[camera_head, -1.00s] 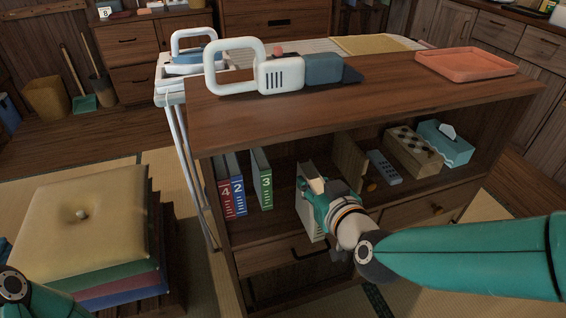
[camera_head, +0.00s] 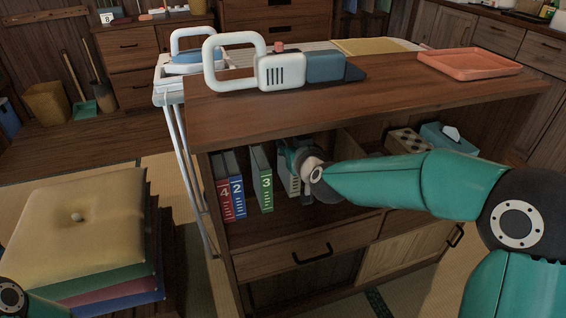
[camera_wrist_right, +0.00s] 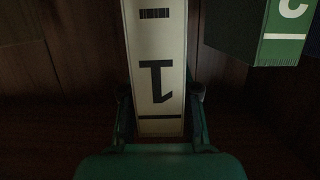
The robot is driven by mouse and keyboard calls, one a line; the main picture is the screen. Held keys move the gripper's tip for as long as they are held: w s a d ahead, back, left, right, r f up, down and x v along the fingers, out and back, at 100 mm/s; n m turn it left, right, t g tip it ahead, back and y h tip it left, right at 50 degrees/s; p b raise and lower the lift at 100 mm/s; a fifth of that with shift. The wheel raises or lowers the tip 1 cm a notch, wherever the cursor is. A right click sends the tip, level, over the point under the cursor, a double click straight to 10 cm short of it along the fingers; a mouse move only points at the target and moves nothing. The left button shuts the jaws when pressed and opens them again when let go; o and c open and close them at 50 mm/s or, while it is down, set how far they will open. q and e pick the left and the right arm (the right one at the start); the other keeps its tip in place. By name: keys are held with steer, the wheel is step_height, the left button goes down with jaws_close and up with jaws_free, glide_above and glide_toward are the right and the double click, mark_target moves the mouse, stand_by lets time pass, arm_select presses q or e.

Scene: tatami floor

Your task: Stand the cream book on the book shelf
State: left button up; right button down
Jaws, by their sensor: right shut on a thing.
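The cream book (camera_head: 288,182) is upright inside the open left compartment of the book shelf (camera_head: 275,224), right of the green book marked 3 (camera_head: 262,178). My right gripper (camera_head: 296,160) is shut on the cream book from the front and partly hides it. In the right wrist view, the spine of the cream book (camera_wrist_right: 160,25) with a black 1 sits between the fingers of the gripper (camera_wrist_right: 161,112). I cannot tell whether its bottom touches the shelf board. My left gripper is out of view.
Blue book 2 (camera_head: 237,185) and red book 4 (camera_head: 223,187) stand left of the green one. An upright divider (camera_head: 352,146) is on the right, with a tissue box (camera_head: 449,137) beyond. A cordless tool (camera_head: 285,69) and a tray (camera_head: 470,64) lie on top.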

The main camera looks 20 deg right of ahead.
step_height(320, 180, down, 4)
steer(key=b, duration=0.2)
steer(key=shift+f+b, duration=0.25)
steer(key=shift+b, duration=0.05)
steer(key=shift+w, duration=0.2)
steer(key=shift+r, duration=0.1)
steer(key=c, duration=0.8)
jaws_free()
steer(key=shift+c, duration=0.2)
